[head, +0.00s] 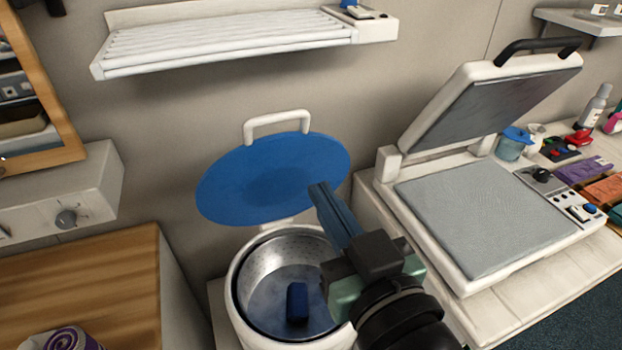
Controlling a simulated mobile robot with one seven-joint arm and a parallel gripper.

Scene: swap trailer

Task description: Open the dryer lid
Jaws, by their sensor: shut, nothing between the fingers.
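The dryer (236,300) is a white round tub with a metal drum inside. Its blue lid (245,180) stands raised at the back, tilted up, with a white handle (277,122) at its top edge. A dark blue rolled or block-shaped item (297,301) is in the drum. My gripper (318,188) is shut and empty. Its fingers overlap the lid's lower right part in the picture; I cannot tell whether they touch it. My gripper and wrist hide the right side of the drum's rim.
A heat press (490,215) with its upper plate raised stands on the white counter at right, with bottles and coloured folded cloths beyond it. A wooden worktop (85,290) is at left. A slatted white rack (230,38) hangs on the wall above the lid.

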